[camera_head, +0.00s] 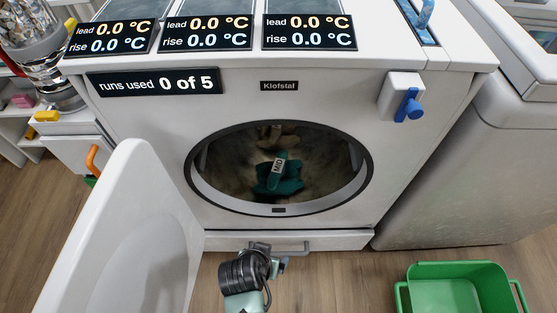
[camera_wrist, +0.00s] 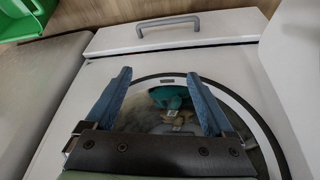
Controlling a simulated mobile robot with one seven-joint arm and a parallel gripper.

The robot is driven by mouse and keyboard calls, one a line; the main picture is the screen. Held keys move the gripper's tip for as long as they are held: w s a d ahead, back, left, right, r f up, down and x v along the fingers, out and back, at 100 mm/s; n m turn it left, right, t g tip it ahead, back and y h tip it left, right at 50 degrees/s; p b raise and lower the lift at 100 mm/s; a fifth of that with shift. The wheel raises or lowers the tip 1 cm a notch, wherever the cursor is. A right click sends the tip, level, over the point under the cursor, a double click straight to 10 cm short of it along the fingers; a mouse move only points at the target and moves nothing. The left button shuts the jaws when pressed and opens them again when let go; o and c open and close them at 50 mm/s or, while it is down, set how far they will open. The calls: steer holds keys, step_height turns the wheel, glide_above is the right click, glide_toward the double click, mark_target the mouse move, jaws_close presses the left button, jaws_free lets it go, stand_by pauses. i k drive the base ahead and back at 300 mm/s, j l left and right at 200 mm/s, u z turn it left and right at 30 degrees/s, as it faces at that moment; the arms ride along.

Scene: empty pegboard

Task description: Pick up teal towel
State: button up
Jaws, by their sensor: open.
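The teal towel (camera_head: 290,172) lies crumpled inside the drum of the front-loading washer, with a white label marked "MID" (camera_head: 278,165) on it. It also shows in the wrist view (camera_wrist: 168,93), beyond my fingers. Beige cloth (camera_head: 284,140) lies behind it in the drum. My gripper (camera_wrist: 158,73) is open and empty, its two blue fingers spread apart in front of the washer opening. In the head view my wrist hangs low in front of the bottom drawer, outside the drum, and the fingers are hard to make out.
The round washer door (camera_head: 135,235) stands open at the left. A drawer handle (camera_head: 292,249) sticks out below the opening. A green basket (camera_head: 455,292) stands on the floor at the right. A blue latch (camera_head: 409,106) is at the upper right. Counters and panels line the top.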

mark_target(281, 176)
steer(key=i, duration=0.95)
